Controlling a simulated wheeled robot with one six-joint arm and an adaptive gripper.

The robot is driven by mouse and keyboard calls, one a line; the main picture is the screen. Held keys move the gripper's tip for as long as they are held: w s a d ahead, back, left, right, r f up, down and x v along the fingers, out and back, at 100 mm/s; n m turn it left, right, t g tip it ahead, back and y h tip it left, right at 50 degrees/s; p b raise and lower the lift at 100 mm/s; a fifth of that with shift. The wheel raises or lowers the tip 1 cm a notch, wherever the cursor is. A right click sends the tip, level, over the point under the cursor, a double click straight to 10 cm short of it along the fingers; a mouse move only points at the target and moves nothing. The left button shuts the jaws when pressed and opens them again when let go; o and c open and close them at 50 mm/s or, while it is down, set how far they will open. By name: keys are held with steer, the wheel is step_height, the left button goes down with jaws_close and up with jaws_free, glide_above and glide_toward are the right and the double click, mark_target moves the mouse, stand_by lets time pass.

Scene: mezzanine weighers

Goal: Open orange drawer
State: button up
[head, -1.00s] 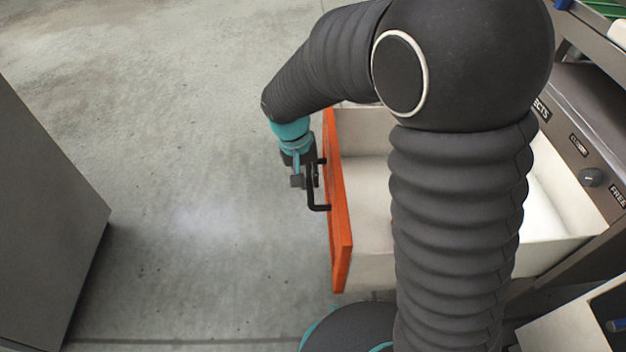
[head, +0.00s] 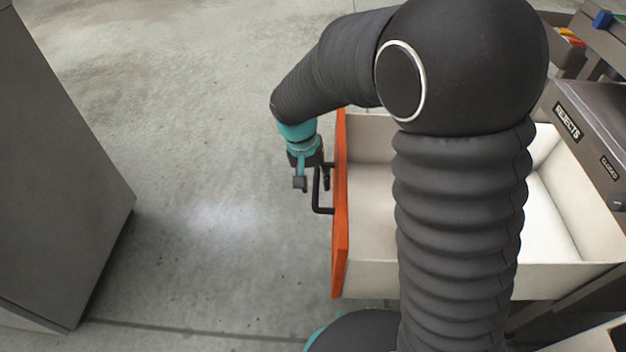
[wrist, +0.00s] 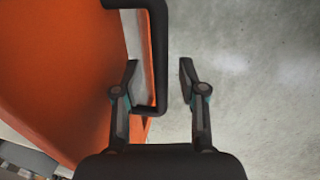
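The orange drawer (head: 340,240) stands pulled far out of its cabinet, and its pale, empty-looking interior (head: 365,210) shows behind the orange front. Part of the interior is hidden by my arm. A black bar handle (head: 317,196) is on the front. My gripper (head: 312,182) is at the handle, pointing down. In the wrist view my gripper (wrist: 158,78) has its fingers apart, one on each side of the handle bar (wrist: 161,50). The left finger is between the bar and the orange front (wrist: 60,75). Gaps show between the fingers and the bar.
The grey cabinet (head: 585,125) with a REJECTS label is at the right. A grey box-like unit (head: 60,180) stands at the left. Bare concrete floor (head: 215,200) lies between it and the drawer. Coloured items (head: 603,19) are at the upper right.

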step_height(320, 180, up, 12)
steer(key=a, duration=0.2)
steer(key=shift+a, duration=0.15)
stand_by(0.4)
stand_by(0.3)
steer(key=s+d+r+t+y, duration=0.1)
steer(key=s+d+r, duration=0.2)
steer(key=d, duration=0.3)
steer(key=s+d+r+t+y, duration=0.1)
steer(key=s+d+r, duration=0.3)
steer(key=d, duration=0.3)
steer(key=s+d+t+p, duration=0.1)
steer(key=s+d+t, duration=0.2)
steer(key=s+d, duration=0.6)
steer(key=shift+s+f+t, duration=0.15)
steer(key=shift+s+t, duration=0.15)
steer(key=shift+s, duration=0.7)
